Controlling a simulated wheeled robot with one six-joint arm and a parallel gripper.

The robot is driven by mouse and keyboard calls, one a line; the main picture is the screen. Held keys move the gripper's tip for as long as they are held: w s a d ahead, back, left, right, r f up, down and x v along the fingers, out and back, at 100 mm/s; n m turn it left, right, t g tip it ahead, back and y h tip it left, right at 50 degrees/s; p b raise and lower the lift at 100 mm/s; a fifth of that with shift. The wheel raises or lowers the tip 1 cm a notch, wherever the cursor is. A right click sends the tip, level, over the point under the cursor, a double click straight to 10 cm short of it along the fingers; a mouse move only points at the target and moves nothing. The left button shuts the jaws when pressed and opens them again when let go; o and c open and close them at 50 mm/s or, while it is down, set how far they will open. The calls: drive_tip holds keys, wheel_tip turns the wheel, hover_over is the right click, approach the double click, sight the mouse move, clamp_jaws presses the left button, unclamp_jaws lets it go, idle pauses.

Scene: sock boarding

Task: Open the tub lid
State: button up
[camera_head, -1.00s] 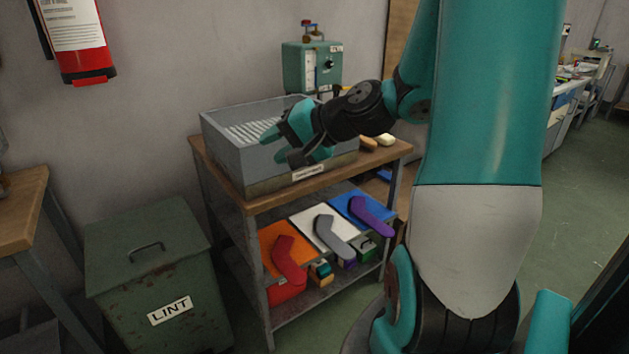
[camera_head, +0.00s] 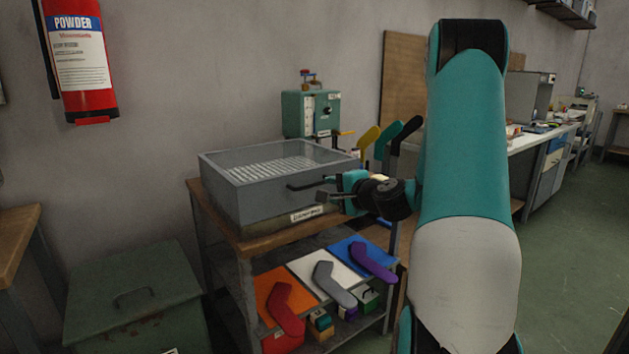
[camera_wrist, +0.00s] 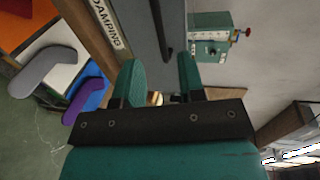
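The grey tub (camera_head: 245,207) with a "DAMPING" label stands on the wooden-topped cart. Its top shows a ribbed, pale surface inside the rim; whether a clear lid covers it is hard to tell. A dark bar handle (camera_head: 306,184) sticks out at the tub's front right. In the wrist view the handle (camera_wrist: 160,28) lies ahead of my fingertips, roughly in line with the gap between them. My gripper (camera_head: 334,188) is at the right end of the tub, close to the handle. The wrist view shows my gripper (camera_wrist: 159,64) open, with nothing between its fingers.
A green gauge box (camera_head: 311,114) stands behind the tub. Yellow, green and black upright paddles (camera_head: 385,140) stand at the right. The lower shelf holds orange, white and blue boards with sock-shaped pieces (camera_head: 333,283). A green lidded bin (camera_head: 133,290) stands at the left.

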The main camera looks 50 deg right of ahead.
sight(315, 185)
drive_tip(key=p+x, duration=0.1)
drive_tip(key=x, duration=0.8)
clamp_jaws()
